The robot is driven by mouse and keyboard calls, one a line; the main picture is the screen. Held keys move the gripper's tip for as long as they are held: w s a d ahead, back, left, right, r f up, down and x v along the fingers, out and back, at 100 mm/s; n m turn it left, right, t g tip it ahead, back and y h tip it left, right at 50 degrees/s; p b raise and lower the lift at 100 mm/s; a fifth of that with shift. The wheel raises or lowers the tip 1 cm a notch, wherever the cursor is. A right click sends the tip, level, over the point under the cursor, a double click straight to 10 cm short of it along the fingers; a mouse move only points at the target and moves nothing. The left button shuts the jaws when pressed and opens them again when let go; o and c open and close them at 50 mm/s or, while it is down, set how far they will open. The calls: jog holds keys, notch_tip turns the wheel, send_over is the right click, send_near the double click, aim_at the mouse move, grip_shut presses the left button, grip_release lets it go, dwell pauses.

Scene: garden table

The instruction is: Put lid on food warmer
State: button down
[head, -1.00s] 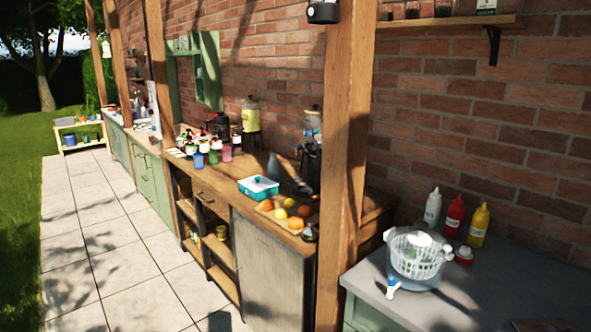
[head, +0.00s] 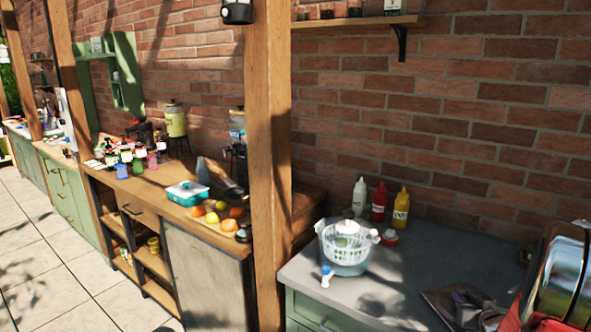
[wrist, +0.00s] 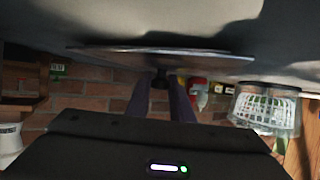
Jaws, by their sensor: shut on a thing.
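In the wrist view, where the scene shows upside down, my gripper (wrist: 166,98) is shut on the dark knob of a thin, round, silvery lid (wrist: 150,57). The lid shows nearly edge-on just beyond the fingers. My gripper is not seen in the head view. At the right edge of the head view is a round glass-and-metal object (head: 562,280) with a red part (head: 515,318) by it. It is cut off by the frame, and I cannot tell whether it is the food warmer or the held lid.
A salad spinner (head: 346,248) stands on the grey counter (head: 375,290), with white, red and yellow bottles (head: 379,202) behind it. A dark tray (head: 462,305) lies at the front right. A wooden post (head: 268,150) rises left of this counter.

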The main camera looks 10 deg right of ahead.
jog(key=w+a+r+n+y, duration=0.1)
jog(key=w+a, duration=0.3)
jog(key=a, duration=1.1)
jog(key=w+a+r+n+t+y, duration=0.1)
jog(key=w+a, duration=0.3)
jog(key=a, duration=1.2)
jog(key=w+a+r+n+y, duration=0.1)
jog(key=w+a, duration=0.4)
jog(key=a, duration=1)
jog(key=shift+a+r+n+y, duration=0.15)
jog(key=shift+r+n+y, duration=0.15)
jog(key=shift+n+y, duration=0.75)
jog(key=s+f, duration=0.5)
jog(key=f, duration=0.1)
jog(key=shift+f, duration=0.1)
